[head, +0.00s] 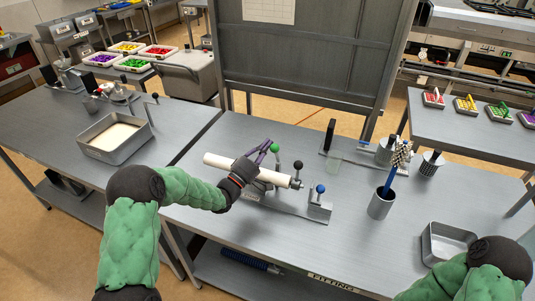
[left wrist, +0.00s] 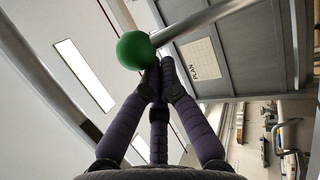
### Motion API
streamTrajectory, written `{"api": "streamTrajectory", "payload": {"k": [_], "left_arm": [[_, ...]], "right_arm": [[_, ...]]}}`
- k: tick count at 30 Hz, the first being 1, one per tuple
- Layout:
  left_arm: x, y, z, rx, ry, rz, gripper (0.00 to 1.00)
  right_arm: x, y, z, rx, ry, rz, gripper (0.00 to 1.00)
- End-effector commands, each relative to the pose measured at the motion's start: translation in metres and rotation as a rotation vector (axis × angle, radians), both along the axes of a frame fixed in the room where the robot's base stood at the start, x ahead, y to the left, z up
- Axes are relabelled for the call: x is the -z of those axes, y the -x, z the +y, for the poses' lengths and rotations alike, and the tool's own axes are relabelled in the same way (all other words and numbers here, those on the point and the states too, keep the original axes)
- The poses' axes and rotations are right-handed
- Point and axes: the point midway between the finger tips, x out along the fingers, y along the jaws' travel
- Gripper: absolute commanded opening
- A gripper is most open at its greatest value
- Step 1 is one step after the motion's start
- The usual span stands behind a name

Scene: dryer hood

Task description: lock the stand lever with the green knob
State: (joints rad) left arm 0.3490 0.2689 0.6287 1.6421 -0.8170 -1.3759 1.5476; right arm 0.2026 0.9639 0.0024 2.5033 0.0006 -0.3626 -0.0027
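The green knob (head: 275,148) tops a lever on the stand (head: 300,207), behind a white tube (head: 222,162) lying across it. My left gripper (head: 268,143), with purple fingers, is just left of the green knob. In the left wrist view its fingers converge and their tips meet, with nothing seen between them. There the green knob (left wrist: 135,50) is beside the fingertips, its grey rod running to the upper right. I cannot tell whether the tips touch it. My right gripper is out of view.
A black knob (head: 298,166) and a blue knob (head: 320,188) stand right of the green one. A dark board (head: 310,60) rises behind the bench. The bench front is mostly clear.

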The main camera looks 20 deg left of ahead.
Motion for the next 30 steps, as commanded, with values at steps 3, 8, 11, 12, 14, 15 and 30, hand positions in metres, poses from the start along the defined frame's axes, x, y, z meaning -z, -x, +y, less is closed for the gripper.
{"api": "streamTrajectory", "payload": {"k": [3, 8, 11, 12, 14, 15, 30], "left_arm": [[0.011, 0.007, -0.001, 0.003, 0.002, -0.076, 0.00], [0.016, 0.016, -0.001, 0.003, 0.006, -0.178, 0.00], [0.018, 0.022, 0.000, 0.002, 0.004, -0.173, 0.00], [0.020, 0.025, 0.000, 0.002, 0.004, -0.171, 0.00], [0.023, 0.029, 0.000, 0.002, 0.004, -0.171, 0.00], [0.026, 0.031, 0.000, 0.002, 0.004, -0.171, 0.00], [0.060, 0.054, 0.000, 0.005, 0.005, -0.167, 0.00]], "right_arm": [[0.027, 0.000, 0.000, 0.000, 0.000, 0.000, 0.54], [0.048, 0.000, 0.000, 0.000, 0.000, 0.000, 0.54], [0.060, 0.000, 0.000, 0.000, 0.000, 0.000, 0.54], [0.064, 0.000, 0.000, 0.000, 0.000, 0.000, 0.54], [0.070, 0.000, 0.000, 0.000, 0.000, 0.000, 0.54], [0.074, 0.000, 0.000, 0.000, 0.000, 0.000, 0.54], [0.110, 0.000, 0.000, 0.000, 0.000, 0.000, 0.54]]}}
